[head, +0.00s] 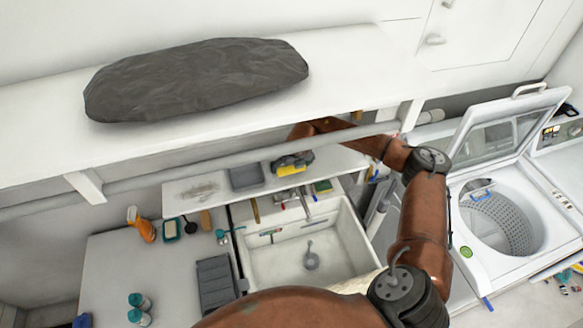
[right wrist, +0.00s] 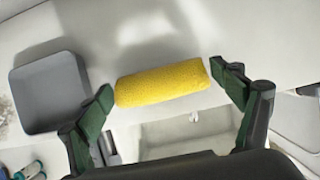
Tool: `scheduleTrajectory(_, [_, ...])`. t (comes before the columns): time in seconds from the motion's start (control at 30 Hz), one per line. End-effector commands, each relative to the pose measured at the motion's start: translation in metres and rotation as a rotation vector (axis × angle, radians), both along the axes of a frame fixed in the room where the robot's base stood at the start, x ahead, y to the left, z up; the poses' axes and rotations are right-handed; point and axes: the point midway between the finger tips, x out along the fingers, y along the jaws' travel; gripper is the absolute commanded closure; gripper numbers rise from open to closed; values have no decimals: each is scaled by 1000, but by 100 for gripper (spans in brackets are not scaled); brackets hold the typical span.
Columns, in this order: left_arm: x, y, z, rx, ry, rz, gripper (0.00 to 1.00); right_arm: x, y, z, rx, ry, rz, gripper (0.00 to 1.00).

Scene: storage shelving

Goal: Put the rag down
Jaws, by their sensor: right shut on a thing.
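The yellow rag (right wrist: 162,83) is a rolled, fuzzy bundle lying between the two green-padded fingers of my right gripper (right wrist: 164,84). The fingers press on its left and right ends, so the gripper is shut on it. In the head view the rag (head: 286,170) shows small, with my right gripper (head: 292,162) at the narrow lower shelf (head: 216,190) above the sink. The rag is right of a grey tray (right wrist: 47,92). I cannot tell whether the rag touches the shelf. My left gripper is not in view.
The upper white shelf (head: 350,72) carries a large dark grey bundle (head: 196,78) and overhangs my right forearm, with a rail (head: 180,170) below it. The sink (head: 310,262) lies below the lower shelf. An open washing machine (head: 500,222) stands at right. The lower shelf's left part holds a stain.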

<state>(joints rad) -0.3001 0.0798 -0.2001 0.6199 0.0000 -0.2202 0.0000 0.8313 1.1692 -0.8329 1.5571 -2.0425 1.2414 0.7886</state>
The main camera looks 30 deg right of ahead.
Motion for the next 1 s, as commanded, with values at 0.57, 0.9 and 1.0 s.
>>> scheduleTrajectory(0.57, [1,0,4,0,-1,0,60,-4,0,-17,0,5,1,8])
scheduleTrajectory(0.9, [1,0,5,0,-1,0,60,-4,0,-16,0,5,1,0])
scheduleTrajectory(1.0, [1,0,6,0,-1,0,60,-4,0,-15,0,5,1,0])
